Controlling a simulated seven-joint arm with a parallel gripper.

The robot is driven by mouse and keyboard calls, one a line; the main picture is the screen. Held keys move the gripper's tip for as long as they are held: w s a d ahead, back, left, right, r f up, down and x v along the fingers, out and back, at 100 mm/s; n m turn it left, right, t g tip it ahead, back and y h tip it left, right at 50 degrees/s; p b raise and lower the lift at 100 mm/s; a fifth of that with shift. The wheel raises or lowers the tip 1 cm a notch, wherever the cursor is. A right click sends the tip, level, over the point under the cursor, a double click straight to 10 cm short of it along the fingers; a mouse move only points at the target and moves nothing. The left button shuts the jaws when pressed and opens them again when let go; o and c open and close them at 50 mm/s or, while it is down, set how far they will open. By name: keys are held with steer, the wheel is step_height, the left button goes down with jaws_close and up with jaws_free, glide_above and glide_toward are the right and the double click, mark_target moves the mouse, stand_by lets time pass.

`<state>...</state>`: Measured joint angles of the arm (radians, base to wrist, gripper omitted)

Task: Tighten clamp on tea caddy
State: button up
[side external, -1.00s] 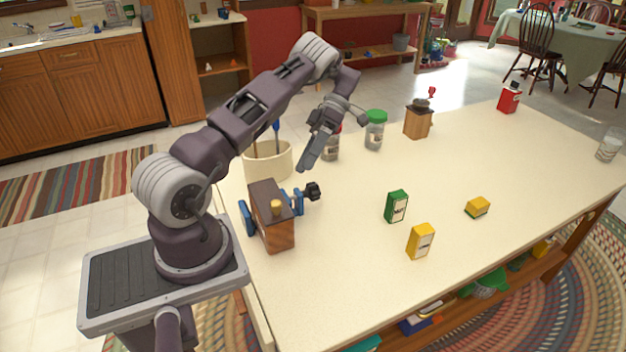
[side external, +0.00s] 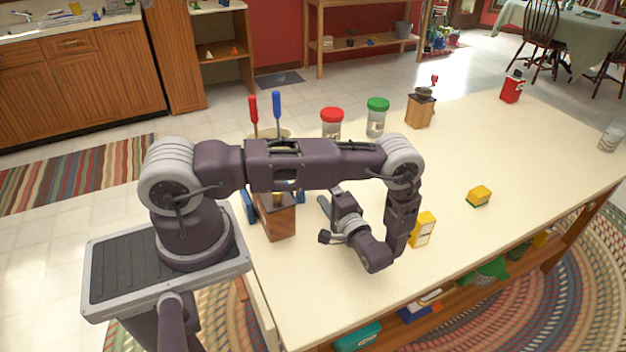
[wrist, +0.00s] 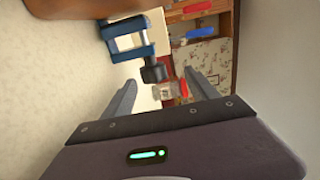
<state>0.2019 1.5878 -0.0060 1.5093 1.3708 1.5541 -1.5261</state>
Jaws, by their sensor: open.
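The tea caddy (side external: 277,222) is a brown wooden box at the table's near left edge, partly hidden behind my arm in the side view. A blue clamp (side external: 249,206) sits across it; its blue jaw also shows in the wrist view (wrist: 130,42). The clamp's black knob (wrist: 154,72) shows in the wrist view, roughly ahead of the space between my fingertips. It is hidden in the side view. My gripper (side external: 328,195) is open and empty, low to the right of the caddy, with its fingers (wrist: 160,78) pointing toward the clamp side. I see no contact with the knob.
A yellow box (side external: 423,230) stands close to the right of my wrist. Jars with red (side external: 331,116) and green lids (side external: 377,104), a coffee grinder (side external: 420,108) and a red tin (side external: 512,88) stand behind.

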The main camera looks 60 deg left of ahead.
steer(key=a, duration=0.2)
steer(key=a+f, duration=0.1)
steer(key=a, duration=0.4)
steer(key=shift+a+f, duration=0.1)
steer(key=shift+f, duration=0.2)
steer(key=c, duration=1.4)
steer(key=shift+h, duration=0.3)
